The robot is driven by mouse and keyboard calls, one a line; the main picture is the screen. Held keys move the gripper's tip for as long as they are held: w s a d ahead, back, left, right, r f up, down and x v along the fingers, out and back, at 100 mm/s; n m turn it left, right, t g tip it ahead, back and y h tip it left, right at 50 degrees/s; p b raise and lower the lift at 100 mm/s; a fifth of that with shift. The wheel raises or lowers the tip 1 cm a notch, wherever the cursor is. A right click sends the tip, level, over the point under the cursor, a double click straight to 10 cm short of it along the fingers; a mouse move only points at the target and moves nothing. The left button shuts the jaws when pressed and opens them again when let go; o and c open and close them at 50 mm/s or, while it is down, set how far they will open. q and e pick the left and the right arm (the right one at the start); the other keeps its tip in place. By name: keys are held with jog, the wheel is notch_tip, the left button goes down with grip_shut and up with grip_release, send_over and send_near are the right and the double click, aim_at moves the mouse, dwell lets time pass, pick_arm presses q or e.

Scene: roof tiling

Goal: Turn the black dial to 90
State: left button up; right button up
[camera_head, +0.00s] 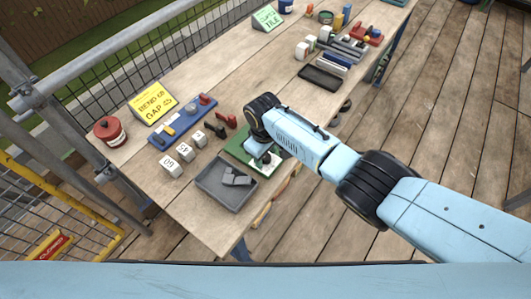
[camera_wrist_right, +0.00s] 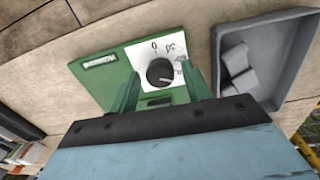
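The black dial (camera_wrist_right: 160,72) sits on a white face of a green box (camera_wrist_right: 94,79), with a 0 and another small, unclear mark at its rim. A pale pointer line on the dial points toward the right in the wrist view. In the head view the green box (camera_head: 237,149) lies on the table, partly covered by my right arm. My right gripper (camera_head: 265,158) is over it. In the wrist view its two fingers stand apart, one on each side of the dial; I cannot tell whether they touch it. My left gripper is not in view.
A grey tray (camera_head: 218,196) with grey pieces lies beside the green box. White blocks (camera_head: 172,168), a blue board (camera_head: 160,137), a yellow sign (camera_head: 155,101) and a red tin (camera_head: 109,131) stand to the left. A black tray (camera_head: 320,78) lies beyond my arm. The middle of the table is clear.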

jog(key=shift+r, duration=0.1)
jog(key=shift+r, duration=0.3)
jog(key=shift+s+a+r+p, duration=0.1)
jog(key=shift+r+p, duration=0.55)
jog(key=shift+r, duration=2.5)
jog(key=shift+s+a+r+p, duration=0.1)
jog(key=shift+r+p, duration=0.55)
jog(key=shift+r, duration=2.5)
